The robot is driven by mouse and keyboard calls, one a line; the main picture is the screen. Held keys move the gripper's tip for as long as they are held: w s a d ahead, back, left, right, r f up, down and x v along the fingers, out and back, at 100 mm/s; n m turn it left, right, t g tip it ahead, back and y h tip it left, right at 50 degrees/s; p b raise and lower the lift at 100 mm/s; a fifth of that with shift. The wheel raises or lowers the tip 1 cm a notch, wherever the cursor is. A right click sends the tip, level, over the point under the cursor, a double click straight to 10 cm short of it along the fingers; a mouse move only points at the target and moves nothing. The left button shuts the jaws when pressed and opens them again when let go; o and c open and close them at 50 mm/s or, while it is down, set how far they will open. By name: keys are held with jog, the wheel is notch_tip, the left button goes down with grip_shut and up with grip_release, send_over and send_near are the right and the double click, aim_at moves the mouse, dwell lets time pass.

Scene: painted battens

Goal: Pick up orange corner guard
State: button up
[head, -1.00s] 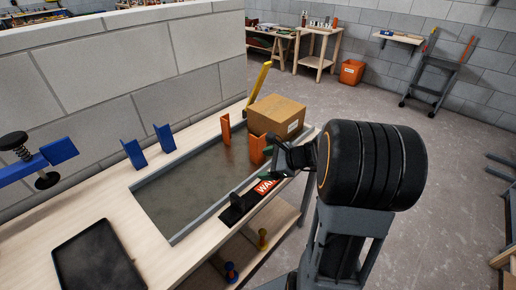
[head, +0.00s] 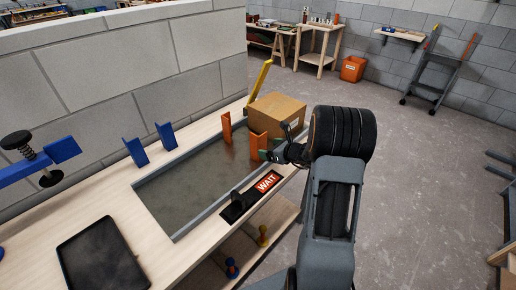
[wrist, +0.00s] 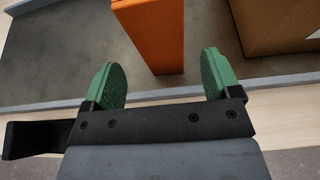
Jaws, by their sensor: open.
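Two orange corner guards stand upright in the grey tray on the bench: one farther left (head: 227,128), and one nearer my gripper (head: 258,146). My gripper (head: 275,143) is open at the tray's right edge, just right of the nearer guard. In the wrist view an orange guard (wrist: 152,36) stands just ahead of the gap between the green fingertips (wrist: 163,78). The fingers appear empty, with the guard's lower end close to the gap. Whether they touch it I cannot tell.
A cardboard box (head: 277,117) stands right behind the nearer guard, close to the gripper. A yellow bar (head: 259,85) rises behind it. Two blue guards (head: 137,152) stand left of the tray (head: 185,190). A WAIT sign (head: 267,182) and black tablet (head: 100,258) lie nearer me.

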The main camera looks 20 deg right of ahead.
aim_at(263, 147)
jog(key=shift+p+x, duration=0.6)
jog(key=shift+x, duration=1.9)
jog(key=shift+d+f, duration=0.1)
jog(key=shift+c, duration=0.5)
jog(key=c, duration=0.9)
